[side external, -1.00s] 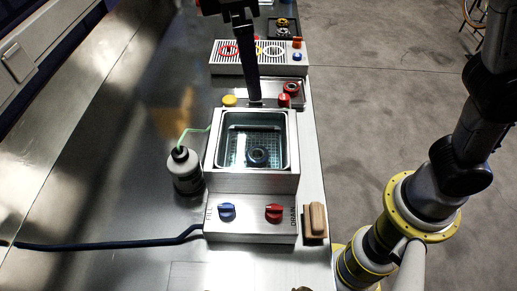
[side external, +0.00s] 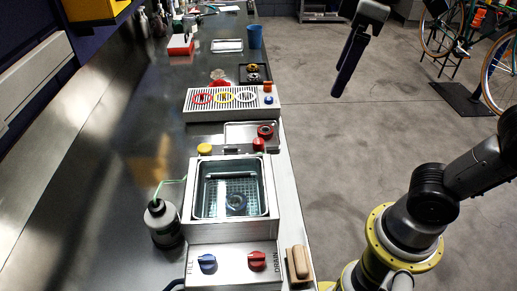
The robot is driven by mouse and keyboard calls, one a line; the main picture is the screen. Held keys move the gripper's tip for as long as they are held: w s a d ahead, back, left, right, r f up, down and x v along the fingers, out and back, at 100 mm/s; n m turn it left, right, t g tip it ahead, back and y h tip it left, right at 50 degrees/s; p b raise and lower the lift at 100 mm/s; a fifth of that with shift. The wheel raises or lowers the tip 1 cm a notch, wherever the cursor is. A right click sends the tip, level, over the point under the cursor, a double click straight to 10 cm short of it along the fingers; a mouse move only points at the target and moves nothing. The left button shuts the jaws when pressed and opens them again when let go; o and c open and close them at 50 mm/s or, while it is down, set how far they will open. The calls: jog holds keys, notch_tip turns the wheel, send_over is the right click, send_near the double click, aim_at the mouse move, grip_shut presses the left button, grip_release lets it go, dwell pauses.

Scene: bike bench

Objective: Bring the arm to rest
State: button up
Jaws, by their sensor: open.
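My gripper (side external: 339,88) hangs in the air to the right of the bench, over the grey floor and clear of everything. Its long dark fingers point down and slightly left. They overlap from this side, and nothing shows held between them. My arm rises from the yellow-ringed base part at the lower right and runs out of view at the right edge.
The steel bench (side external: 100,200) carries a wash tank (side external: 273,213) with a dark ring-shaped part (side external: 236,203) inside. A grey bottle (side external: 162,222), a slotted rack (side external: 193,114) with coloured rings and a brown-handled brush (side external: 299,264) are nearby. Bikes (side external: 440,35) stand at the back right.

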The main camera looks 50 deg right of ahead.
jog(key=s+d+f+m+t, duration=0.1)
jog(key=s+d+f+m, duration=0.1)
jog(key=f, duration=0.4)
jog(key=s+d+f+m+t, duration=0.2)
jog(key=s+f, duration=0.1)
jog(key=f, duration=0.3)
jog(key=shift+m, duration=0.3)
dwell(1.2)
